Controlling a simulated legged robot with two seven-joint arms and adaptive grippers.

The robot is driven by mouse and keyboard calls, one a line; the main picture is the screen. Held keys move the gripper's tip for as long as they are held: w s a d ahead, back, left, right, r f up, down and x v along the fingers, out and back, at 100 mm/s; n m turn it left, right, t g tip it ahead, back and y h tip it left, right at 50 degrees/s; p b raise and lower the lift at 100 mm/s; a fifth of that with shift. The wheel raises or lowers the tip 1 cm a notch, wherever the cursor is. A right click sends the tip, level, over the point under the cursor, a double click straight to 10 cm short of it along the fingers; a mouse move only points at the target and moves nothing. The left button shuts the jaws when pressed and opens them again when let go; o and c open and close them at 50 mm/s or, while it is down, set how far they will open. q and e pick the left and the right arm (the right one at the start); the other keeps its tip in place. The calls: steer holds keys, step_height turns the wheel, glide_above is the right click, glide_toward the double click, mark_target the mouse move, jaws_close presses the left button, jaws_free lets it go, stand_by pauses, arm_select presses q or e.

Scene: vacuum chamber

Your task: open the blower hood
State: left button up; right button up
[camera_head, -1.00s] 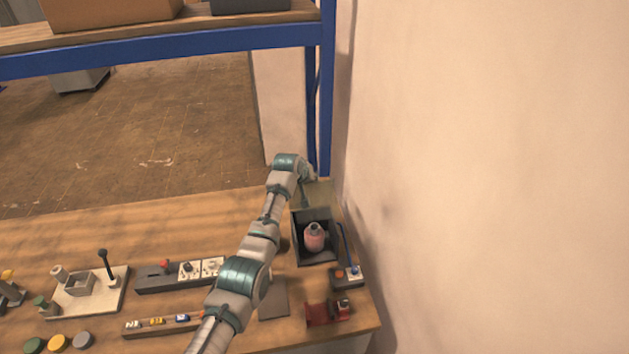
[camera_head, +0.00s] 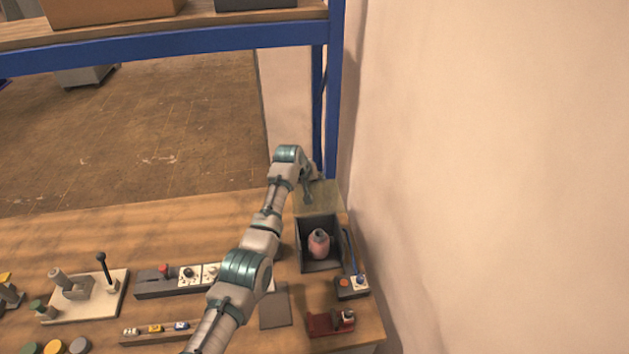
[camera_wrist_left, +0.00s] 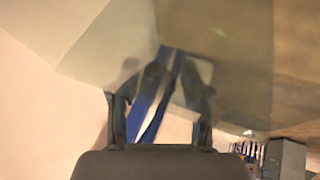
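The blower is a dark open-topped box (camera_head: 307,262) at the right end of the workbench. A pink bottle (camera_head: 319,243) stands inside it. The hood, a see-through yellowish panel (camera_head: 325,197), is raised at the back of the box, so the box's top is uncovered. My left gripper (camera_head: 308,198) is at the panel's left part; contact cannot be told. In the left wrist view its two fingers (camera_wrist_left: 160,118) are apart with nothing between them, and the see-through hood (camera_wrist_left: 235,60) fills much of the view ahead. My right gripper is not in view.
A small control box (camera_head: 351,287) with an orange button and a blue cable sits right of the blower. A red device (camera_head: 325,323) and a grey plate (camera_head: 275,308) lie in front. The wall and blue shelf post (camera_head: 333,100) are close behind and right.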

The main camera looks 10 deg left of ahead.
mark_target(301, 186)
arm_select(q)
steer(key=shift+v, duration=5.9)
steer(key=shift+a, duration=0.1)
